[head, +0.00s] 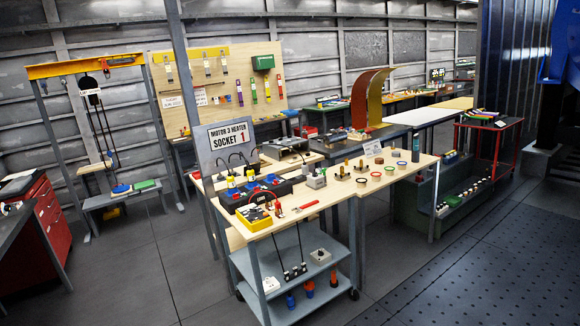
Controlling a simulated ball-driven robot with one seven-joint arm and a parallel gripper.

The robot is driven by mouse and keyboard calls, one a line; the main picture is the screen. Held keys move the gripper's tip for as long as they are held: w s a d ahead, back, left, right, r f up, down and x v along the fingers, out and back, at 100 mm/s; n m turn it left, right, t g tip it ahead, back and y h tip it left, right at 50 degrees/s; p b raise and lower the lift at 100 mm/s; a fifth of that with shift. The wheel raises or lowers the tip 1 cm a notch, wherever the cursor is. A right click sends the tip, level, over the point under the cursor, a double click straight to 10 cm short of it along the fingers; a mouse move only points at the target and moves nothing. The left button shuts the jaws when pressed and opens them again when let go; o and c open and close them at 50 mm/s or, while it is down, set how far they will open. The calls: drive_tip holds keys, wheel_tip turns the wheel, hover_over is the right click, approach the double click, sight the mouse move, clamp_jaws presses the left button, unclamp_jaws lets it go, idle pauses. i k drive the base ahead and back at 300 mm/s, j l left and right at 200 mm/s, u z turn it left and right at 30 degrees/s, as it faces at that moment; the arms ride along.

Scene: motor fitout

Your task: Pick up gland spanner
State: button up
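A small red, flat, elongated tool (306,205) lies on the wooden top of the middle bench (290,223), near its front edge. It may be the gland spanner, but it is too small to tell for sure. Another small tool-like piece (278,209) is beside it on the left. My gripper is not in view. The bench is some distance away across the floor.
A yellow box with a black and red top (254,216) stands left of the red tool. A sign (228,134) rises behind. A shelf trolley (318,264) stands under the bench front. A red cabinet (50,226) stands at left. The floor (150,290) in front is clear.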

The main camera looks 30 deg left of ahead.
sight(300, 209)
drive_tip(key=i+j+u, duration=0.1)
drive_tip(key=i+j, duration=0.25)
drive_tip(key=i+j+u, duration=0.1)
drive_tip(key=i+j, duration=0.2)
drive_tip(key=i, duration=0.2)
drive_tip(key=i+j+u, duration=0.15)
drive_tip(key=i+j, duration=0.15)
drive_tip(key=i, duration=0.15)
drive_tip(key=i+j+u, duration=0.1)
drive_tip(key=i+j, duration=0.15)
drive_tip(key=i, duration=0.2)
drive_tip(key=i+j+u, duration=0.1)
drive_tip(key=i, duration=0.4)
drive_tip(key=i+l, duration=0.2)
drive_tip(key=i, duration=0.35)
drive_tip(key=i+l, duration=0.2)
drive_tip(key=i, duration=0.4)
drive_tip(key=i+l+z, duration=0.1)
drive_tip(key=i, duration=0.45)
drive_tip(key=i+l, duration=0.2)
drive_tip(key=i, duration=0.4)
